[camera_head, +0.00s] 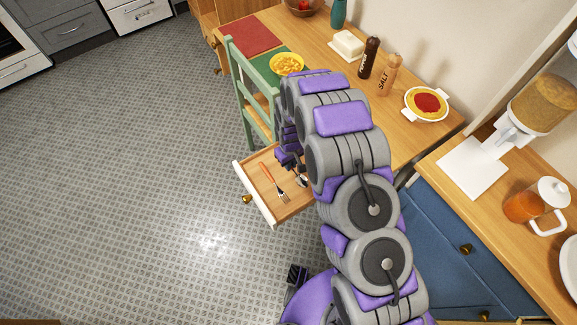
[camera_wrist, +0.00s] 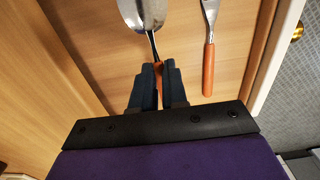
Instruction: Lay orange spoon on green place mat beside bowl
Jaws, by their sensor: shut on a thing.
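The orange-handled spoon (camera_wrist: 145,13) has a metal bowl and lies in or just above the open wooden drawer. My gripper (camera_wrist: 158,72) is shut on its orange handle in the wrist view. In the head view my gripper (camera_head: 291,165) is over the drawer, and the spoon's metal end (camera_head: 301,180) shows beside it. I cannot tell whether the spoon touches the drawer floor. The green place mat (camera_head: 246,63) lies on the wooden table, partly hidden by the chair and my arm. A yellow bowl (camera_head: 287,68) of food stands on the mat.
An orange-handled fork (camera_wrist: 209,55) lies beside the spoon in the drawer (camera_head: 254,208). A green chair (camera_head: 240,85) stands between the drawer and mat. A red mat (camera_head: 248,36), butter dish (camera_head: 348,44), pepper mill (camera_head: 369,58), salt mill (camera_head: 388,75) and pie (camera_head: 427,103) are on the table.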

